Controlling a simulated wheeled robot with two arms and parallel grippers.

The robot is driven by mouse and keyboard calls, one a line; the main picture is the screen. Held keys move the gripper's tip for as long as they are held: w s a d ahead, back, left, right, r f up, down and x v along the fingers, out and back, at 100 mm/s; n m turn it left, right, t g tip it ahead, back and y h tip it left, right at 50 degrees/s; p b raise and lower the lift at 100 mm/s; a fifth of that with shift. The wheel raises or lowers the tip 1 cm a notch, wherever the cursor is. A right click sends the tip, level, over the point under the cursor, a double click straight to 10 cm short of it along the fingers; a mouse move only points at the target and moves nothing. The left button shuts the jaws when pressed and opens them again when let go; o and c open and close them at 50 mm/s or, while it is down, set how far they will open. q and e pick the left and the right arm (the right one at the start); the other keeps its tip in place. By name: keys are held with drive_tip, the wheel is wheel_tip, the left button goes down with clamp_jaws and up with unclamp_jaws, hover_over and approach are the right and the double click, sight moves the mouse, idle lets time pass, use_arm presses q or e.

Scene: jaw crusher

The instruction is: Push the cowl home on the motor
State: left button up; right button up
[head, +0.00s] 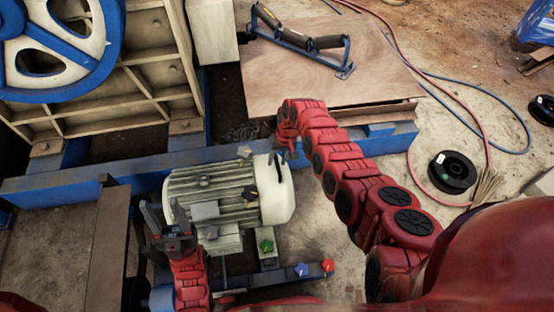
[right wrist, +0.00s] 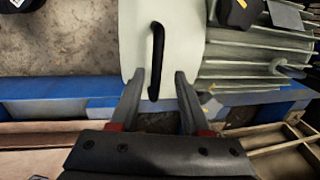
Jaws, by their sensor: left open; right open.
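The motor (head: 205,192) is a grey-green finned body lying on its side on a blue frame; its fins also show in the right wrist view (right wrist: 255,65). The cowl (head: 275,200) is a cream cap at the motor's right end, also seen in the right wrist view (right wrist: 185,35). I cannot tell if a gap is left between them. The cowl has a black handle (right wrist: 156,60). My right gripper (right wrist: 157,88) is open, with the handle's lower end between its fingertips. My left gripper (head: 165,215) is open and empty at the motor's left end.
Coloured knobs, green (head: 266,246), blue (head: 302,270) and red (head: 328,265), sit in front of the motor. A blue beam (head: 120,181) runs behind it. The crusher's blue and white flywheel (head: 55,45) stands at back left. A wooden board (head: 290,80) with a roller bracket (head: 300,40) lies behind.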

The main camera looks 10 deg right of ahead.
drive_tip(key=d+r+p, duration=0.2)
drive_tip(key=d+r, duration=0.1)
drive_tip(key=r, duration=1.3)
drive_tip(key=shift+r+p, duration=0.3)
drive_tip(key=shift+p, duration=0.05)
